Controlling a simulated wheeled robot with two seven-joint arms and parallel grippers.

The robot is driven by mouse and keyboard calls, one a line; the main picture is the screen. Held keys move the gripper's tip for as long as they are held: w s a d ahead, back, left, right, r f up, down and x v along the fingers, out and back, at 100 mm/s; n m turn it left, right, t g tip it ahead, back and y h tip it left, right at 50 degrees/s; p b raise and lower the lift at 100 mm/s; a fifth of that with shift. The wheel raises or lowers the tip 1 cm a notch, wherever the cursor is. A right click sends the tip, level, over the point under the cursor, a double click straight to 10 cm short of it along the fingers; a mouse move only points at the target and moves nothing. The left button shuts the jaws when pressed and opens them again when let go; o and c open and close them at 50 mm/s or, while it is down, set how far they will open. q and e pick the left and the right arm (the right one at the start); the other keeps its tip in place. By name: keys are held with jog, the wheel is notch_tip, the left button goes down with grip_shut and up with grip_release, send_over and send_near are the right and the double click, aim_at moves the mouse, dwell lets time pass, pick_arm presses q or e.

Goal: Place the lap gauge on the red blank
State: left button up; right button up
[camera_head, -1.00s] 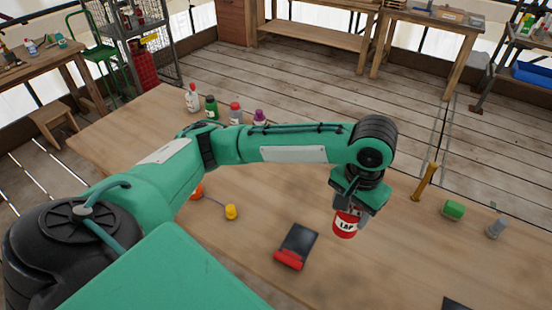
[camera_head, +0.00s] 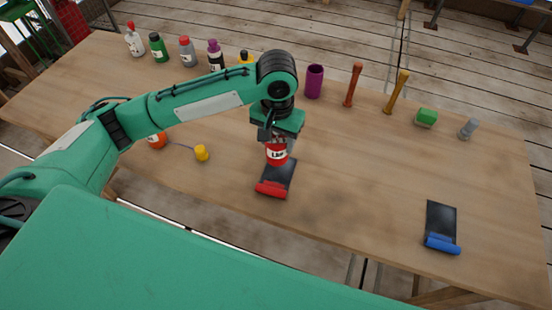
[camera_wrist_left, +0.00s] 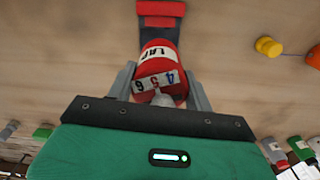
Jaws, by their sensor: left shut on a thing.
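The lap gauge (camera_head: 277,154) is a red cylinder with a white label reading LAP. My left gripper (camera_head: 276,138) is shut on it and holds it upright. In the left wrist view the gauge (camera_wrist_left: 160,72) sits between the two fingers (camera_wrist_left: 162,92) and shows a number strip. The red blank (camera_head: 272,188) is a dark plate with a red roll along its near edge. The gauge appears over the plate's far part; I cannot tell whether it touches. The blank's red end (camera_wrist_left: 160,12) also shows in the left wrist view. My right gripper is not in view.
A blue-edged dark plate (camera_head: 442,230) lies at the right. Several bottles (camera_head: 158,48) stand along the far left edge. The table's middle right is clear.

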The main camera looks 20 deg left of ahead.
aim_at(277, 160)
pick_arm(q)
notch_tip(277, 160, down, 3)
jog(key=shift+f, duration=1.05)
notch_tip(277, 160, down, 3)
jog(key=shift+f, duration=0.15)
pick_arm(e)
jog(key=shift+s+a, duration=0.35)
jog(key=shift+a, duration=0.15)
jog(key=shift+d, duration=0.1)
pick_arm(q)
jog(key=shift+f, duration=0.1)
jog(key=o, duration=1)
jog(key=shift+o, duration=0.2)
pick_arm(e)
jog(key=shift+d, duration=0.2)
